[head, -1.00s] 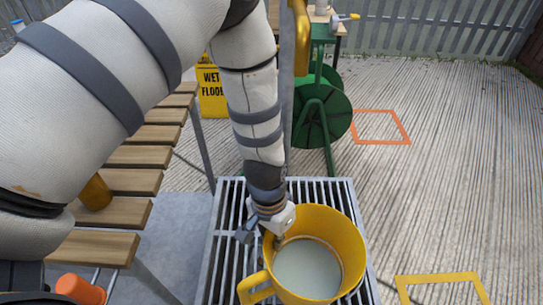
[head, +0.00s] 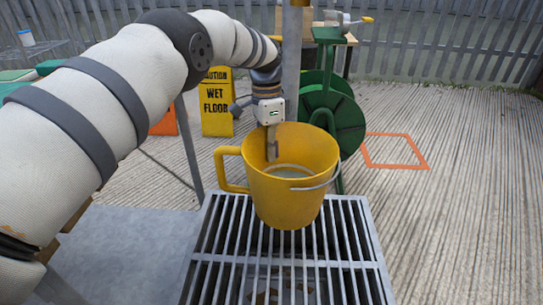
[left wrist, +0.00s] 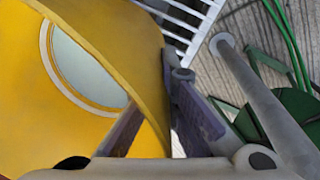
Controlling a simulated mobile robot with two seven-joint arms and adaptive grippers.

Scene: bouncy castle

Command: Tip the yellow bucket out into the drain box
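The yellow bucket (head: 285,207) is in the head view above the back part of the grey barred drain box (head: 290,262). It looks close to upright, with pale liquid (head: 290,171) inside and a side handle on the left. My left gripper (head: 271,148) is at its far rim, with a finger showing inside the wall. In the left wrist view the bucket (left wrist: 130,35) fills the left side, and its wall passes between the fingers of the gripper (left wrist: 160,120). Whether the bucket's base touches the bars is hard to tell. My right gripper is not in view.
A grey post (head: 292,75) stands just behind the bucket. A green hose reel (head: 340,120) is behind it to the right, and a yellow wet floor sign (head: 216,105) behind to the left. An orange floor square (head: 395,151) lies on open decking at right.

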